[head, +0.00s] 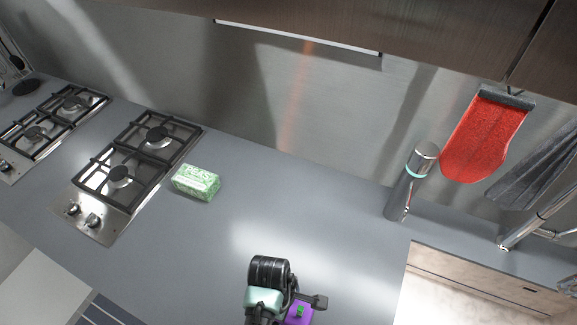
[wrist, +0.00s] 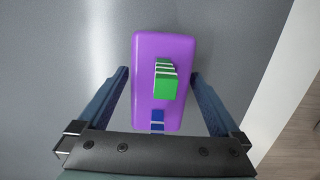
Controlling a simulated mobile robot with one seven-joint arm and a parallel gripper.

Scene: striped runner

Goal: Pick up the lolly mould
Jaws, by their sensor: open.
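The lolly mould (wrist: 147,95) is a purple block with rounded corners and a row of green and blue pieces standing out of its top. In the wrist view it lies between the two fingers of my gripper (wrist: 160,80), with a gap on each side. My gripper is open. In the head view the mould (head: 302,314) shows at the bottom edge, partly hidden by my gripper (head: 308,304). The mould rests on the grey counter.
A green and white packet (head: 196,182) lies beside a gas hob (head: 130,170). A steel cylinder (head: 411,180) stands near the sink opening (head: 480,285) on the right. A red cloth (head: 484,138) hangs on the wall. The middle of the counter (head: 300,215) is clear.

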